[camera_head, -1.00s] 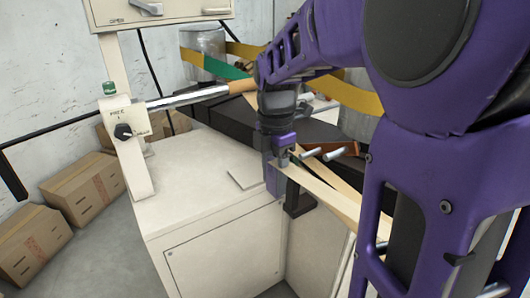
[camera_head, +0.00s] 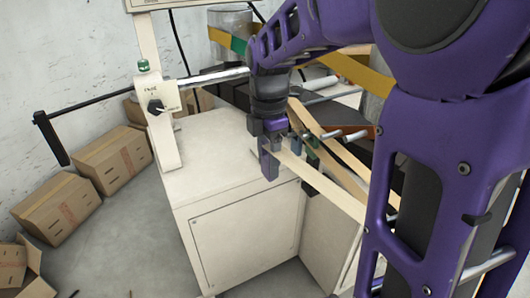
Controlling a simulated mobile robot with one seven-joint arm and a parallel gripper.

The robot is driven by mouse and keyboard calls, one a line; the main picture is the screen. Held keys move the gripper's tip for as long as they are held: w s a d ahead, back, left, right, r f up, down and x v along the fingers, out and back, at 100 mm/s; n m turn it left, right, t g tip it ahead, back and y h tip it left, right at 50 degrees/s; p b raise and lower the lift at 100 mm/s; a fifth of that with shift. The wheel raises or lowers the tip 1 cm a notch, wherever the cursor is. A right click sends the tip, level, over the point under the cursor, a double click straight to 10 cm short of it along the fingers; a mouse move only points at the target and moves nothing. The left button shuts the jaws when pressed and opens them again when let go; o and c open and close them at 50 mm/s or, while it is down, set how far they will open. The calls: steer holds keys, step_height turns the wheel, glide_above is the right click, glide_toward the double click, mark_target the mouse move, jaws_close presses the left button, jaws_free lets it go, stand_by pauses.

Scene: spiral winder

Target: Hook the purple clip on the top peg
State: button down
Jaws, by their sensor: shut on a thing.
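My gripper (camera_head: 270,150) points down above the right edge of the cream cabinet top. It is shut at the end of a pale strip (camera_head: 320,184). The purple clip (camera_head: 268,164) appears to be in its jaws, but its outline is hard to tell from my purple fingers. Metal pegs (camera_head: 354,136) stick out to the right of the gripper, apart from it. Part of the peg area is hidden by the strips and my arm, and I cannot tell which peg is the top one.
A green block (camera_head: 311,157) sits by the strips right of my gripper. The cream cabinet (camera_head: 240,235) stands below. A post with a black knob (camera_head: 156,107) and a silver bar (camera_head: 205,79) are behind left. Cardboard boxes (camera_head: 112,160) lie on the floor at left.

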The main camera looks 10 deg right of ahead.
steer(key=s+a, duration=0.2)
steer(key=a, duration=0.6)
steer(key=shift+s+p, duration=0.3)
steer(key=shift+s, duration=0.05)
stand_by(0.6)
steer(key=shift+r, duration=0.1)
stand_by(0.8)
